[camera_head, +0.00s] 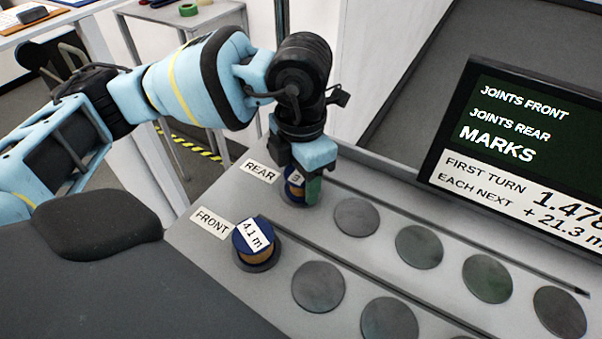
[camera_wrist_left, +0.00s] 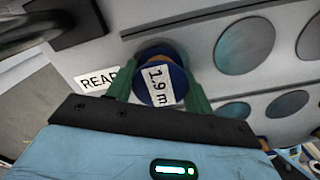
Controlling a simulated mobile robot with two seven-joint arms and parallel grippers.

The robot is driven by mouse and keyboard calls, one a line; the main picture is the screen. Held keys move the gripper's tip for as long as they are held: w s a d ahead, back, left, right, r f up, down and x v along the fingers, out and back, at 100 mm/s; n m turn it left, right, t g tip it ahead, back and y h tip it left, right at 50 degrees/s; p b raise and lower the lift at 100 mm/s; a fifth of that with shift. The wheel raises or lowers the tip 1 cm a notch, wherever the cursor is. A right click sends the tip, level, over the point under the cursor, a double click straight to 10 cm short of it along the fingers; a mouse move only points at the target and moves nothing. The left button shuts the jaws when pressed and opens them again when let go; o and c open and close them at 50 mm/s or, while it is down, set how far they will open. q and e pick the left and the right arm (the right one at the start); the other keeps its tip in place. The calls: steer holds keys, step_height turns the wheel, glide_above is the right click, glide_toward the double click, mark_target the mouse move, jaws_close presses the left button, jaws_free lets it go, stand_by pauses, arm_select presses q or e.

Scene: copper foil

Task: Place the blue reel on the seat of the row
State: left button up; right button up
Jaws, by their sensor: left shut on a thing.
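A blue reel (camera_head: 291,192) with a white label stands at the REAR row's left end, by the REAR sign (camera_head: 260,171). My left gripper (camera_head: 303,186) reaches down over it and hides part of it. In the left wrist view the reel (camera_wrist_left: 158,78) reads "1.9 m" and sits between the green fingers of my left gripper (camera_wrist_left: 160,92), which is shut on it. Whether it touches the seat below is hidden. A second blue reel (camera_head: 257,241), labelled "4.1 m", stands on the first seat by the FRONT sign (camera_head: 212,222). My right gripper is out of view.
Empty round seats continue rightward in the rear row (camera_head: 356,217) and front row (camera_head: 318,287). A thin groove or rod (camera_head: 450,227) runs along the rear row. A display screen (camera_head: 525,150) stands behind at the right. A side table with green tape (camera_head: 188,10) is at the back left.

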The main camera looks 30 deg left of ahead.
arm_select(q)
steer(key=o, duration=0.5)
steer(key=shift+f, duration=0.15)
steer(key=o, duration=0.5)
steer(key=shift+c, duration=0.2)
step_height(320, 180, up, 12)
steer(key=p, duration=0.1)
steer(key=shift+r, duration=0.25)
